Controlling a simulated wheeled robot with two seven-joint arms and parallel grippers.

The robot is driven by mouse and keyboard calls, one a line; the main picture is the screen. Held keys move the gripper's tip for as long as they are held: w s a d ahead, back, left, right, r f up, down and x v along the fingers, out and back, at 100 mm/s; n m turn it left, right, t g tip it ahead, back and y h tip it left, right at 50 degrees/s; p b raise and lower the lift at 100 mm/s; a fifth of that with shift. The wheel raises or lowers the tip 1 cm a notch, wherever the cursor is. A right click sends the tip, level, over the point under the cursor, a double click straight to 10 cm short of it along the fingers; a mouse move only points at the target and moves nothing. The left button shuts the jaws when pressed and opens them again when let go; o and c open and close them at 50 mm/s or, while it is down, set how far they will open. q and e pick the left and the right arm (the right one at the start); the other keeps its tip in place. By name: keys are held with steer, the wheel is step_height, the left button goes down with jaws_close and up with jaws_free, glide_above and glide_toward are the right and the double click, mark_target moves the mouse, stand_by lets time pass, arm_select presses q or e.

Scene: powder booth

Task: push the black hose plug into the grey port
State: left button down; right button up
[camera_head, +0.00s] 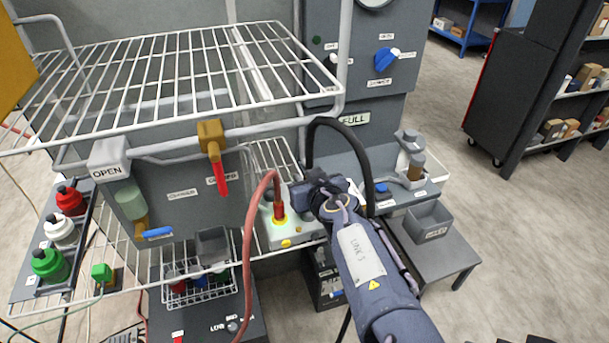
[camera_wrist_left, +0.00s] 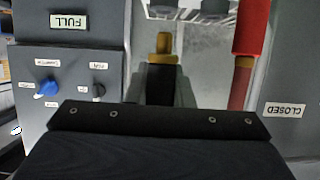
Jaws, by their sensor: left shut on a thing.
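My left gripper (camera_head: 308,193) is shut on the black hose plug, beside the red plug. In the left wrist view the black plug (camera_wrist_left: 161,84), with a brass end (camera_wrist_left: 164,45), sits between the fingers of this gripper (camera_wrist_left: 161,76). The black hose (camera_head: 340,125) arches up from the gripper and back down to the right. The head view hides most of the plug behind the gripper. I cannot make out the grey port for certain in either view, nor whether the plug touches it.
A red hose (camera_head: 249,240) ends in a red plug (camera_head: 279,210) standing in a yellow-ringed port on a pale block (camera_head: 306,230), close left of my gripper. A wire rack (camera_head: 180,70) overhangs the left side. A grey bin (camera_head: 429,219) stands at the right.

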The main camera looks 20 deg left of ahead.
arm_select(q)
steer(key=shift+f+b, duration=0.9)
steer(key=shift+f, duration=0.85)
steer(key=shift+f+b, duration=0.85)
steer(key=shift+b, duration=0.05)
steer(key=shift+f+b, duration=0.3)
steer(key=shift+b, duration=0.05)
steer(key=c, duration=1.2)
jaws_free()
